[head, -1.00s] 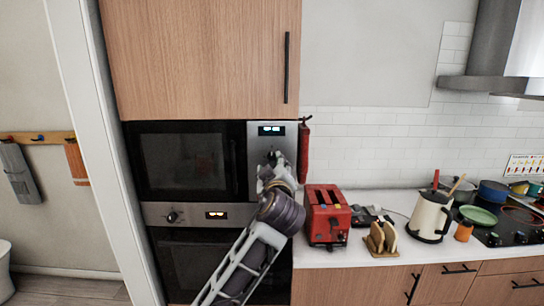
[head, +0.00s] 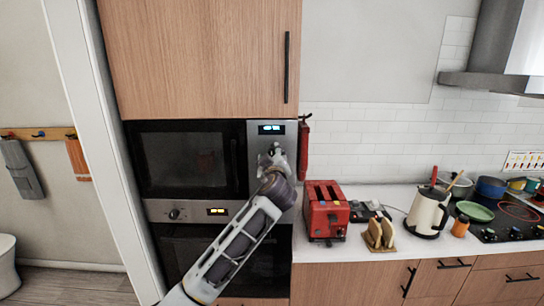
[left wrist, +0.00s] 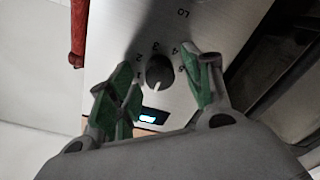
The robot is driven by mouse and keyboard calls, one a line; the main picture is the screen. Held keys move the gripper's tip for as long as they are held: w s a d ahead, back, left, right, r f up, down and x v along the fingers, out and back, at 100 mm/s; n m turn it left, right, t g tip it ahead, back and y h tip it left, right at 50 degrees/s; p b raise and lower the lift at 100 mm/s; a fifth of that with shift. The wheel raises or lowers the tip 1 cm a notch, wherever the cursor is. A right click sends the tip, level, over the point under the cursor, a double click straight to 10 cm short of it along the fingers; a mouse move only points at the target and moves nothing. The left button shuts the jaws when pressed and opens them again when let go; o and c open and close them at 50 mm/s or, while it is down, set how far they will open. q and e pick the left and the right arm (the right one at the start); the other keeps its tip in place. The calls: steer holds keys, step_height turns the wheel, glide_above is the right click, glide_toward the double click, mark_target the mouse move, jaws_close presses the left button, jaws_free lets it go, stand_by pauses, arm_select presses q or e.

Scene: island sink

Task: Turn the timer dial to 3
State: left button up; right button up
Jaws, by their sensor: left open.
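The timer dial (left wrist: 159,72) is a dark round knob on a brushed metal panel (left wrist: 215,22). The numbers 2, 3, 4 and 5 are printed around it, and its light mark points down in the left wrist view, toward the lit display (left wrist: 150,115) and away from the 3. My left gripper (left wrist: 160,90) is open, with one green-padded finger on each side of the dial; contact cannot be told. In the head view my left gripper (head: 272,158) is at the microwave's control panel (head: 272,139) and hides the dial. My right gripper is not in view.
An oven (head: 190,211) with its own knob sits below the microwave (head: 185,160). A red thing (head: 304,150) hangs just right of the panel. A red toaster (head: 326,213), toast rack (head: 380,235) and kettle (head: 428,213) stand on the counter at right.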

arm_select(q)
steer(key=shift+c, duration=0.2)
steer(key=c, duration=1)
steer(key=shift+b, duration=0.3)
